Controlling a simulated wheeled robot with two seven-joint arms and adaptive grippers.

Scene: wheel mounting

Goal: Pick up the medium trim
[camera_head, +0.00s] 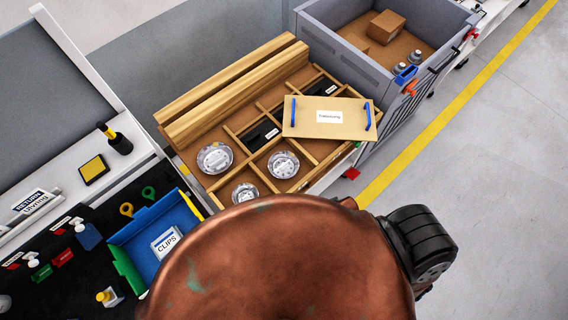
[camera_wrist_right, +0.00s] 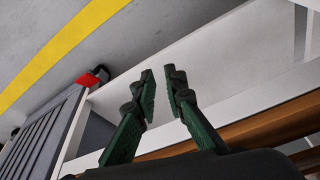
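Three round silver trims lie in the wooden divided tray (camera_head: 190,176) in the head view. The largest trim (camera_head: 215,158) is at the left. The medium trim (camera_head: 283,164) is to its right, in its own compartment. The smallest trim (camera_head: 245,195) is nearest the front. My right gripper (camera_wrist_right: 163,84) shows in the right wrist view, its two green-and-black fingers apart with nothing between them. A white frame edge lies behind the fingers, and no trim shows there. My left gripper is not in view.
A tan lid (camera_head: 304,118) with blue handles covers the tray's right part. Wooden beams (camera_head: 232,91) lie along its back. A blue CLIPS bin (camera_head: 150,225) stands at the left. A grey cart (camera_head: 335,53) holding a cardboard box (camera_head: 386,26) stands behind.

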